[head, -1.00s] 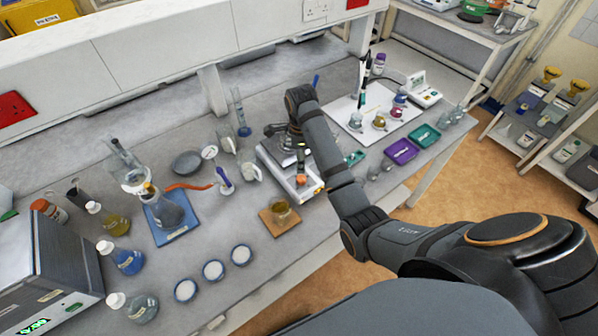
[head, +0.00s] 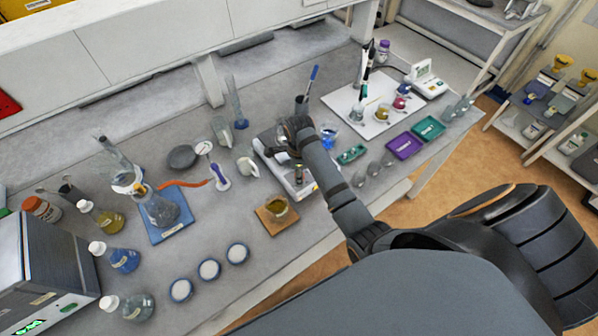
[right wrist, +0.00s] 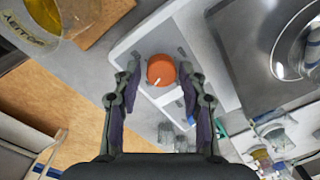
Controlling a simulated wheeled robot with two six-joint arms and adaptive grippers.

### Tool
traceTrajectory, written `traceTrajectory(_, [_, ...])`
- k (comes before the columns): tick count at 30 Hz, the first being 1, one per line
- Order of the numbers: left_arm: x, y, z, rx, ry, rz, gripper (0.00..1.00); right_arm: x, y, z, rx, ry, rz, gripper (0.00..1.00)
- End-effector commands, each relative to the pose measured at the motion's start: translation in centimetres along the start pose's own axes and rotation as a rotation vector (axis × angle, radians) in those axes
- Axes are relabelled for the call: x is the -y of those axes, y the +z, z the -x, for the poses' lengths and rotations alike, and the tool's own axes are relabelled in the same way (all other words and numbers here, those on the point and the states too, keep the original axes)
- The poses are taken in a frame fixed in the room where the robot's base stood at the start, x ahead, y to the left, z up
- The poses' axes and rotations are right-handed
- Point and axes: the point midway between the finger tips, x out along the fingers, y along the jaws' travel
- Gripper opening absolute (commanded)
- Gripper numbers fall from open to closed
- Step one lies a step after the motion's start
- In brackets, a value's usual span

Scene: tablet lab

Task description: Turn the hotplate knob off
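The hotplate (head: 305,188) is a pale, flat unit near the middle of the bench in the head view. In the right wrist view its pale front panel (right wrist: 134,48) carries an orange round knob (right wrist: 160,69) with a white mark toward its lower left edge. My right gripper (right wrist: 160,78) is open, pointing down over the panel, with one finger on each side of the knob and visible gaps to both. In the head view my right arm and gripper (head: 299,168) cover part of the hotplate, and the knob is not clear. My left gripper is not in view.
A beaker of yellow liquid (head: 277,206) stands on a wooden board (head: 268,222) just left of the hotplate's front. A white mug (head: 247,167) is close on its left. A green tray (head: 353,154) and small glassware are to its right.

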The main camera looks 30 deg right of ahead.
Motion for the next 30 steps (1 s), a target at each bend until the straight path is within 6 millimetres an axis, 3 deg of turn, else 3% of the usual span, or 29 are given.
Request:
traceTrajectory(1, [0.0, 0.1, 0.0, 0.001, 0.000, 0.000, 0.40, 0.0, 0.0, 0.0, 0.000, 0.000, 0.000, 0.31])
traceTrajectory(8, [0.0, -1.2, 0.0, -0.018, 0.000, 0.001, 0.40, 0.0, 0.0, 0.0, 0.000, 0.000, 0.000, 0.00])
traceTrajectory(12, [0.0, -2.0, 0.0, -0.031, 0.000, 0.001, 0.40, 0.0, 0.0, 0.0, 0.000, 0.000, 0.004, 0.00])
traceTrajectory(20, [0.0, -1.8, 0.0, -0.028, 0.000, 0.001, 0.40, 0.0, 0.0, 0.0, 0.003, 0.000, 0.084, 0.00])
traceTrajectory(30, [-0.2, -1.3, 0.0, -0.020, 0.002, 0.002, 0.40, 0.0, -0.1, 0.0, 0.014, 0.000, 0.364, 0.00])
